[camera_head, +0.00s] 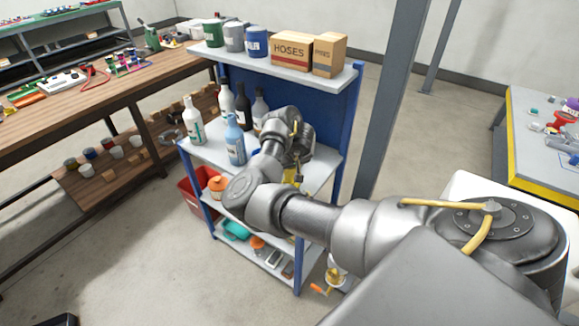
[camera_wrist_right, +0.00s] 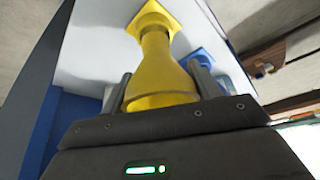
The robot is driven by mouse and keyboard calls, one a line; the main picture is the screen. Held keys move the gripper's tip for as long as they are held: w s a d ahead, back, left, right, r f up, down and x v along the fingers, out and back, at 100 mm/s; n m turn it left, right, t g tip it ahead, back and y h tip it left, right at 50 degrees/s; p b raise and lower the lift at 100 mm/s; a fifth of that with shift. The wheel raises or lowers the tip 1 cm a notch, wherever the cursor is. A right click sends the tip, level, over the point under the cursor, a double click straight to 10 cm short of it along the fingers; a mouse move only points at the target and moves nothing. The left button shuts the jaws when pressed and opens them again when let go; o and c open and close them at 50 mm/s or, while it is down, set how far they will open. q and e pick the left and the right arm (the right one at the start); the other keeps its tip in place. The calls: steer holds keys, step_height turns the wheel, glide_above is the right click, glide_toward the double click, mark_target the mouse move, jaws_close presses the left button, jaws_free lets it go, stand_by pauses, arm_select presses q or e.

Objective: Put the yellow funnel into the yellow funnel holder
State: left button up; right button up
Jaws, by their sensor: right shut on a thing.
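The yellow funnel (camera_wrist_right: 165,72) is in the right wrist view, between the two fingers of my right gripper (camera_wrist_right: 160,88), which is shut on it. Its wide rim is nearest the gripper and its narrow end points away. A yellow square piece with a rounded opening (camera_wrist_right: 155,14), which looks like the yellow funnel holder, is just past the narrow end. I cannot tell whether the funnel touches or enters it. In the head view my right arm covers most of this spot, and only bits of yellow show on the middle shelf. My left gripper is out of view.
A blue-framed shelf rack (camera_head: 351,115) stands ahead, with several bottles on its middle shelf, including a blue bottle (camera_head: 235,145). A box marked HOSES (camera_head: 291,52) and cans stand on top. A grey post (camera_head: 388,90) stands to the right.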

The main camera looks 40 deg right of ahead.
steer(key=shift+f+b, duration=0.35)
steer(key=shift+f, duration=0.75)
steer(key=o, duration=1.2)
steer(key=shift+c, duration=0.2)
steer(key=shift+r, duration=0.1)
steer(key=p+v, duration=0.6)
steer(key=v, duration=0.4)
steer(key=shift+s+r, duration=0.2)
steer(key=shift+r, duration=0.1)
